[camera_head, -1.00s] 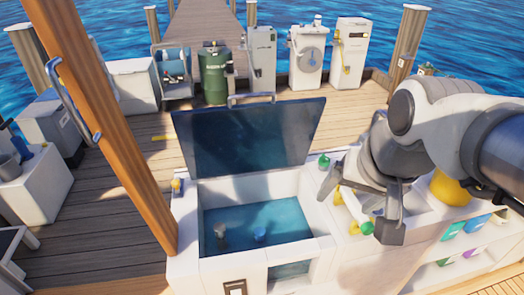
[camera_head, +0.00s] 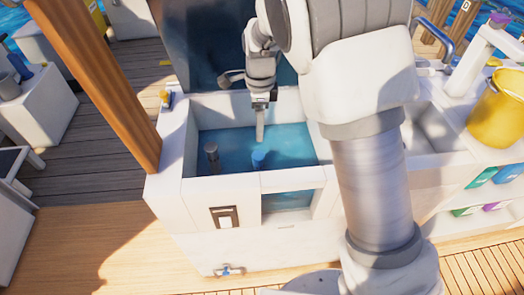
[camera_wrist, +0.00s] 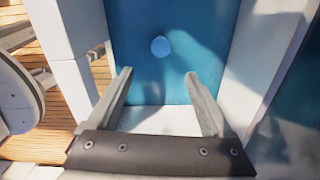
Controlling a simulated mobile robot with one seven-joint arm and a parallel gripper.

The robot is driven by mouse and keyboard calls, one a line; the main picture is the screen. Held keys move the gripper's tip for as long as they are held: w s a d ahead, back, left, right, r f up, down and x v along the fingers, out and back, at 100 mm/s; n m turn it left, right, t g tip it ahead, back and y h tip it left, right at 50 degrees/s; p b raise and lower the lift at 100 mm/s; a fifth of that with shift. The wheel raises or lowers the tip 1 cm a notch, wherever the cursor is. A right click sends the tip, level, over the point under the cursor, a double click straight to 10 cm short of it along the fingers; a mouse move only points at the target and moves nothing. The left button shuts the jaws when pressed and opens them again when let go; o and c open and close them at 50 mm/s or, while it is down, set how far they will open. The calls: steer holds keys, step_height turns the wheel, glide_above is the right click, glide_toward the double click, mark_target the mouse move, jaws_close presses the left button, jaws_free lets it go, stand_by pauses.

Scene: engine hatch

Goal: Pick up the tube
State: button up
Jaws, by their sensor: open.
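Two short upright cylinders stand in the blue-floored hatch well, and I cannot tell for sure which is the tube. One is dark grey (camera_head: 211,157), on the left. The other is blue (camera_head: 258,159), nearer the middle; its round top shows in the wrist view (camera_wrist: 160,46), beyond the fingertips and between their lines. My gripper (camera_head: 260,138) points down into the well, above and behind the blue cylinder in the head view. In the wrist view my gripper (camera_wrist: 158,75) is open, with nothing between its fingers. The grey cylinder is not clearly visible there.
White walls (camera_head: 160,195) surround the well. The dark hatch lid (camera_head: 205,50) stands raised behind it. A wooden post (camera_head: 95,85) rises at the left. A yellow bucket (camera_head: 497,105) sits on the counter at the right, beyond a sink (camera_head: 435,130).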

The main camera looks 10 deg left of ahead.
mark_target(257, 155)
steer(key=shift+m, duration=0.4)
steer(key=f+b, duration=0.1)
steer(key=f, duration=0.3)
steer(key=f+b, duration=0.2)
steer(key=f, duration=0.3)
steer(key=a+f+b, duration=0.1)
steer(key=f, duration=0.3)
steer(key=shift+w+f, duration=0.15)
steer(key=shift+f, duration=0.25)
steer(key=shift+d+f+b, duration=0.15)
steer(key=shift+f+b, duration=0.6)
steer(key=shift+f, duration=0.75)
steer(key=shift+d+f+b, duration=0.15)
steer(key=shift+f+b, duration=0.6)
steer(key=shift+f, duration=0.75)
steer(key=shift+r, duration=0.1)
jaws_close()
